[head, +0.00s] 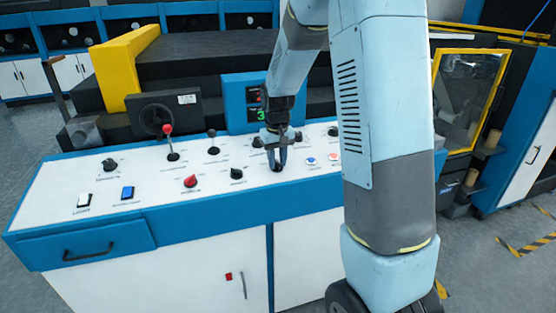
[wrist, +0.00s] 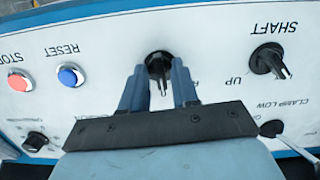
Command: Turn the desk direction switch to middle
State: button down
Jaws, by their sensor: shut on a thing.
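A black rotary switch (wrist: 158,64) stands on the white panel of the desk (head: 60,185), between the fingers of my gripper (wrist: 160,88). Its pointer is turned toward my gripper, downward in the wrist view. Its label is mostly hidden by the fingers, so I cannot read its name or position marks. In the head view my gripper (head: 277,162) reaches down to the panel right of the middle and hides the switch. The fingers are shut on the switch from both sides.
The black SHAFT switch (wrist: 268,60) is right of the fingers in the wrist view; the blue RESET (wrist: 69,75) and red STOP (wrist: 18,82) buttons are left.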

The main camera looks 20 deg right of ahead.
aim_at(278, 163)
jog(key=shift+m, duration=0.5)
jog(key=c, duration=1.2)
grip_release()
jog(key=shift+r, duration=0.1)
jog(key=r, duration=1.3)
jog(key=shift+s+r, duration=0.25)
jog(key=shift+s, duration=0.05)
